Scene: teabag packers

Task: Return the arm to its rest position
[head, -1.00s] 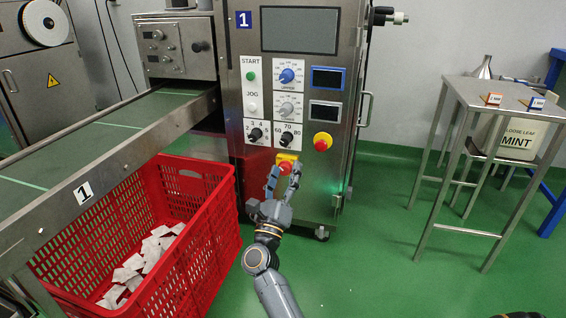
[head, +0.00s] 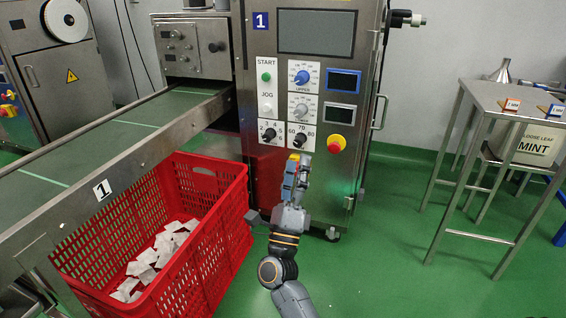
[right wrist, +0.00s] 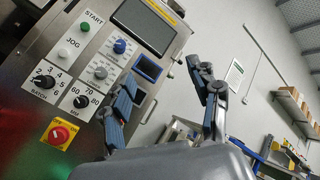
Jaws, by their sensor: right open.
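My right gripper (head: 297,172) is in front of the lower front of the steel packing machine (head: 345,95), below its dials, with nothing between its fingers. In the right wrist view its two fingers (right wrist: 165,98) stand apart and empty. In that view the red rotary switch on a yellow plate (right wrist: 59,134) is in plain sight to the left of the fingers, apart from them. In the head view the gripper covers most of that switch. My left gripper is not in the head view.
A red crate (head: 215,235) with several white teabags (head: 160,250) stands left of my right arm, under the conveyor (head: 110,150). A steel table (head: 510,100) stands at the right, by a MINT container (head: 533,145). Green floor between machine and table is clear.

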